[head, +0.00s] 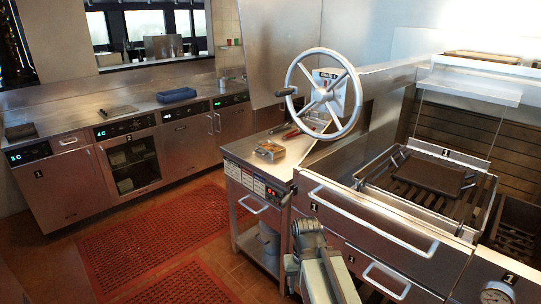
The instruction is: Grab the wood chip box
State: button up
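A small metal box with a brownish-orange top (270,150) sits on the steel side counter left of the grill, near the counter's front edge. It looks like the wood chip box, but it is too small to read for certain. My gripper (307,232) is at the bottom middle, in front of the grill's drawers, below and to the right of the box. It is apart from the box, and its fingers are too unclear to tell open from shut.
A large spoked handwheel (327,133) stands just right of the box, with red-handled tools (297,130) behind it. A dark flat tray (428,172) lies on the grill grate. Drawer handles (385,281) stick out near my arm. Red floor mats (155,243) lie clear at left.

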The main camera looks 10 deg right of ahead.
aim_at(269, 149)
jog(key=u, duration=0.55)
jog(key=i, duration=2.5)
jog(key=u, duration=0.25)
